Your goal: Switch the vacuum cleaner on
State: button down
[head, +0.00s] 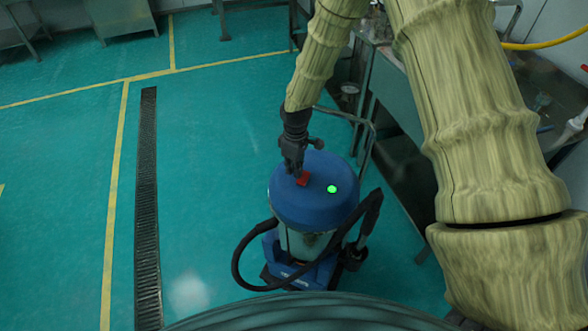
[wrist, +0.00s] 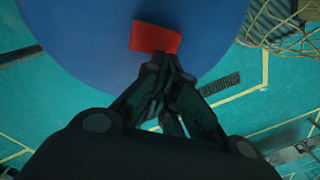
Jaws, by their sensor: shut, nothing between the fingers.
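The vacuum cleaner (head: 300,215) stands upright on the floor in the head view, with a blue domed lid, a grey body and a black hose curled round its front. A red switch (head: 302,180) sits on the lid, and a bright green light (head: 332,189) shows to its right. My gripper (head: 296,172) points down at the lid, its tips at or just above the red switch. In the wrist view the shut, empty fingers (wrist: 160,62) end at the lower edge of the red switch (wrist: 155,37) on the blue lid (wrist: 85,45). I cannot tell whether they touch it.
A metal table (head: 395,95) with clutter stands behind and right of the vacuum cleaner, with a metal frame (head: 362,140) close by. A floor drain grate (head: 147,200) runs along the left. The green floor between the grate and the vacuum cleaner is clear.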

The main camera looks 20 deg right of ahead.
jog(key=r+p, duration=0.2)
jog(key=r, duration=0.1)
jog(key=shift+s+a+r, duration=0.15)
jog(key=shift+a+r, duration=0.05)
jog(key=shift+r, duration=0.05)
notch_tip(320, 180, up, 10)
jog(key=s+b, duration=0.1)
jog(key=b, duration=0.2)
jog(key=shift+a+f, duration=0.15)
jog(key=shift+a, duration=0.3)
jog(key=shift+s, duration=0.1)
